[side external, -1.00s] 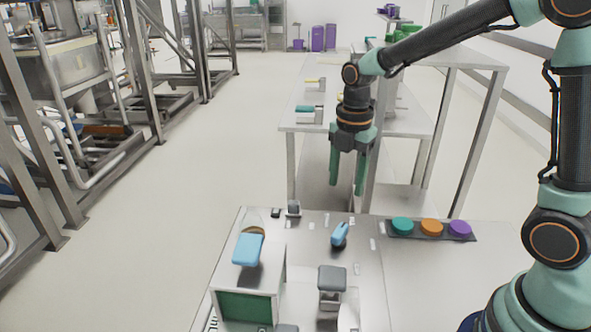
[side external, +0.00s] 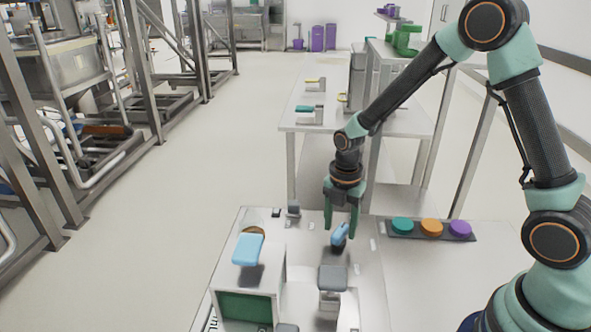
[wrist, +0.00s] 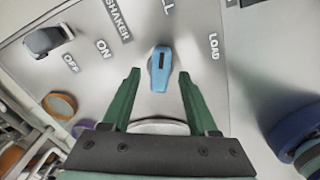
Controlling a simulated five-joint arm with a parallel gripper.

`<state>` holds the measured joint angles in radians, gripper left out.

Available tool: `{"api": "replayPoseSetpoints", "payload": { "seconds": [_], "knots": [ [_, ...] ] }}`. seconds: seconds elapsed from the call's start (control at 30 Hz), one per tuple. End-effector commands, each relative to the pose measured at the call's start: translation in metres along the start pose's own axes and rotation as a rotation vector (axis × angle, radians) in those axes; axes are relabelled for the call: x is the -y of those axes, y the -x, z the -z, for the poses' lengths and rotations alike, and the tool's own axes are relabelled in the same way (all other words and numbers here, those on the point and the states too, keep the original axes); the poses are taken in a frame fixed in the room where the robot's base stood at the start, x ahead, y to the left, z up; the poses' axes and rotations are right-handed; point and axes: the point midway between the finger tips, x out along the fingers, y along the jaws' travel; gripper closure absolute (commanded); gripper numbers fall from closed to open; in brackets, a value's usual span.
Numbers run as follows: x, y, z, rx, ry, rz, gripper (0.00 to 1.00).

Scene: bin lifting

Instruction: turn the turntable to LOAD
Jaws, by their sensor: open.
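A blue knob (side external: 340,234) stands on the grey panel (side external: 310,245); I take it as the turntable's control. In the wrist view the blue knob (wrist: 161,72) has a dark slot on top. It points roughly up, toward a partly cut-off label ending in "LL" (wrist: 167,7). The LOAD label (wrist: 214,47) lies to its right. My gripper (side external: 341,232) is open and low over the panel. In the wrist view my gripper's fingers (wrist: 159,75) stand on either side of the knob, with gaps showing on both sides.
A grey switch (wrist: 48,40) sits by ON, OFF and SHAKER labels. Teal (side external: 402,226), orange (side external: 431,228) and purple (side external: 460,229) buttons line a dark strip to the right. A grey lever (side external: 332,278) and a box with a light-blue lever (side external: 248,250) stand nearer the camera.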

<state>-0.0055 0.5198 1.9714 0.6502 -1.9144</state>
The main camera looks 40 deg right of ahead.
Motion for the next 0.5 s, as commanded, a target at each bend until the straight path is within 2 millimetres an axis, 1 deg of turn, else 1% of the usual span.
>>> {"api": "replayPoseSetpoints", "payload": {
  "seconds": [0.1,0.33,0.37,0.4,0.47,0.5],
  "knots": [
    [0.0003,-0.0043,0.0001,0.0,0.0,0.001,0.4],
    [0.0,-0.0044,0.0,0.0,0.0,0.0,0.4],
    [0.0,-0.0044,0.0,0.0,0.0,0.0,0.48],
    [0.0,-0.0044,0.0,0.0,0.0,0.0,0.63],
    [0.0,-0.0043,0.0,0.0,0.0,0.0,0.86],
    [0.0,-0.0043,0.0,0.0,0.0,0.0,1.0]
  ]
}}
